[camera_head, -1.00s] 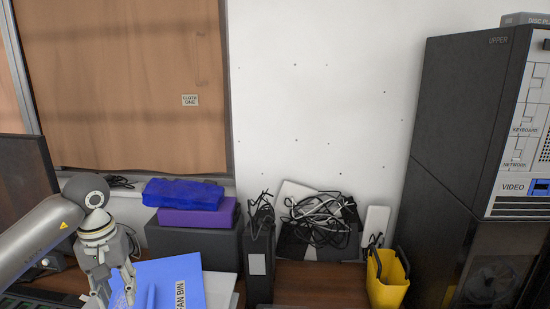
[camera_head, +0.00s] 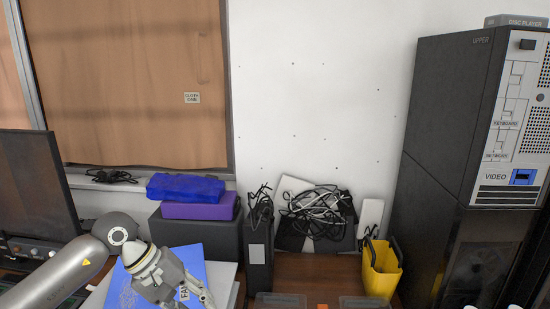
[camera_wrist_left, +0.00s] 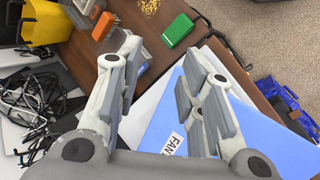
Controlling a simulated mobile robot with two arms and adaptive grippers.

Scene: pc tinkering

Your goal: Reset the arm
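My left arm comes in from the left in the head view, with its left gripper (camera_head: 190,296) low over the blue FAN BIN box (camera_head: 207,262). In the left wrist view the left gripper (camera_wrist_left: 166,84) has its two fingers spread apart with nothing between them. The blue box (camera_wrist_left: 190,125) lies beyond and below the fingers, its label partly hidden by one finger. I cannot tell from these views whether the gripper touches the box. My right gripper is not in view.
A yellow bin (camera_head: 382,270) stands right of a cable pile (camera_head: 318,210). A tall PC tower (camera_head: 450,150) stands on the right. The wrist view shows a green box (camera_wrist_left: 176,30) and an orange block (camera_wrist_left: 104,26).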

